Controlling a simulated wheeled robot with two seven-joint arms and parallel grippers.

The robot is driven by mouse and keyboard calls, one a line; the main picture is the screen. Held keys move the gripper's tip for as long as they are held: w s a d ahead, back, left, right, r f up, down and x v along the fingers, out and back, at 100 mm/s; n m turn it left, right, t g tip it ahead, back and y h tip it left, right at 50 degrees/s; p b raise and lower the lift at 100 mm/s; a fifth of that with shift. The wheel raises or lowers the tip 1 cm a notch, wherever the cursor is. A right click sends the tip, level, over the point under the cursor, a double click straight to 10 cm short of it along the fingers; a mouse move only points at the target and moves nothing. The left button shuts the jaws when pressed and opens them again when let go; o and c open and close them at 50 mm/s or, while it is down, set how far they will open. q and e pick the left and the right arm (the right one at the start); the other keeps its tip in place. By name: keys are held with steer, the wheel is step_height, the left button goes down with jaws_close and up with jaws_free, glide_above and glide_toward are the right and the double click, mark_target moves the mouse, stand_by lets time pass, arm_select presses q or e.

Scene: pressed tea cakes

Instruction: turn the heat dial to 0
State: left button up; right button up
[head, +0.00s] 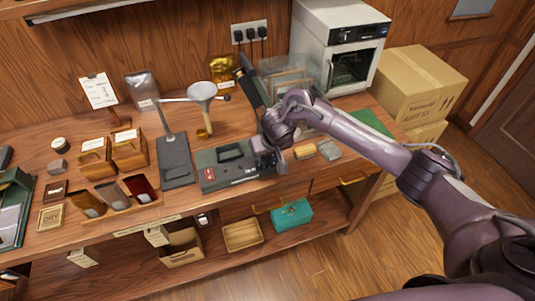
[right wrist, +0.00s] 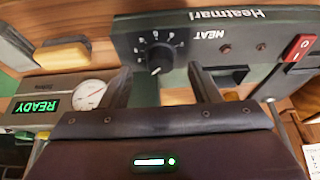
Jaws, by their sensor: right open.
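The heat dial (right wrist: 157,57) is a round black knob on the dark green front of the heat sealer (right wrist: 215,52), whose lettering appears upside down in the right wrist view. A white mark on the knob points down in that picture. Small digits ring the knob, too small to read surely. The sealer also shows on the bench in the head view (head: 222,170), where my right gripper (head: 268,162) is at its right end, hiding the dial. In the right wrist view my right gripper (right wrist: 162,88) is open, its fingers apart below the dial, with nothing between them. My left gripper is out of view.
A red switch (right wrist: 299,47) is at the sealer's other end. A device with a green READY display (right wrist: 38,106) and a round gauge (right wrist: 90,93) stands close to the left finger. A yellow block (right wrist: 60,55) lies nearby.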

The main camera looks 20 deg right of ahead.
mark_target(266, 157)
steer(key=shift+x, duration=1.15)
steer(key=shift+c, duration=0.2)
steer(key=c, duration=0.9)
steer(key=shift+c, duration=0.2)
steer(key=shift+n, duration=0.3)
steer(key=n+y, duration=0.1)
steer(key=n, duration=0.2)
steer(key=shift+d+n+y+p, duration=0.1)
steer(key=shift+n+y+p, duration=0.2)
steer(key=n, duration=0.2)
steer(key=n+g+y, duration=0.1)
steer(key=n, duration=0.1)
steer(key=shift+w+n+y+b, duration=0.1)
steer(key=shift+n+y+b, duration=0.2)
steer(key=shift+d, duration=0.1)
